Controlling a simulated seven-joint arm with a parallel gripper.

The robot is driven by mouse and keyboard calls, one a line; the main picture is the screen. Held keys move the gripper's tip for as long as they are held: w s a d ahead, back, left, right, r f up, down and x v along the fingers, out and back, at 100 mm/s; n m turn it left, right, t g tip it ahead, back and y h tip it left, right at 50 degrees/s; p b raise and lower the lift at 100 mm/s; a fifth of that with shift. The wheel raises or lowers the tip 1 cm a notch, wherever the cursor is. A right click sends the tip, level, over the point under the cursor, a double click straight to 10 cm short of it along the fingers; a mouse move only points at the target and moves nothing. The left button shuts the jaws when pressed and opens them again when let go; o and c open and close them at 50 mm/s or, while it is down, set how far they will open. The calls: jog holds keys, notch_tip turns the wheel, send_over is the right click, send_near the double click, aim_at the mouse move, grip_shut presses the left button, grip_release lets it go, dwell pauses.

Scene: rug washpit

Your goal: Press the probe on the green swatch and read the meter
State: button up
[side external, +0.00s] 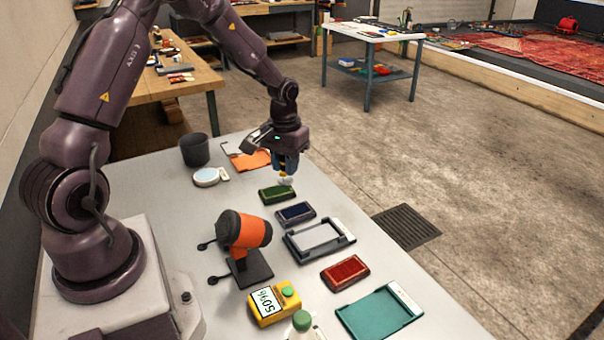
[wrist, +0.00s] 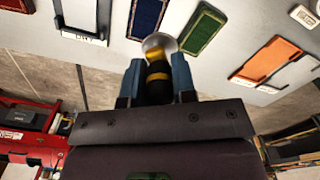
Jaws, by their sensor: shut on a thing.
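My gripper (side external: 285,166) is shut on the probe, a yellow-and-black handle (wrist: 156,75) with a pale round tip (side external: 286,181). The probe points down. The green swatch (side external: 278,195) lies flat on the grey table in a dark green frame. The tip is just beyond the swatch's far end in the side view. In the wrist view the tip is close to the near end of the green swatch (wrist: 204,32); I cannot tell whether they touch. The yellow meter (side external: 273,303) stands at the table's front, its display tilted and showing digits, with a green button on top.
A blue swatch (side external: 295,213) and red swatch (side external: 344,272) lie nearby. A grey tray (side external: 292,247), teal tray (side external: 378,313) and orange piece (side external: 252,160) are on the table. An orange-black device (side external: 244,230), dark cup (side external: 194,150) and round white-rimmed item (side external: 207,177) stand left.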

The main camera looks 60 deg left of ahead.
jog(key=a+f+n, duration=0.2)
jog(key=a+n, duration=0.1)
jog(key=a, duration=0.4)
send_over(277, 190)
jog(key=shift+f, duration=2.6)
jog(key=shift+f, duration=0.6)
notch_tip(277, 190, up, 7)
dwell(0.5)
dwell(1.3)
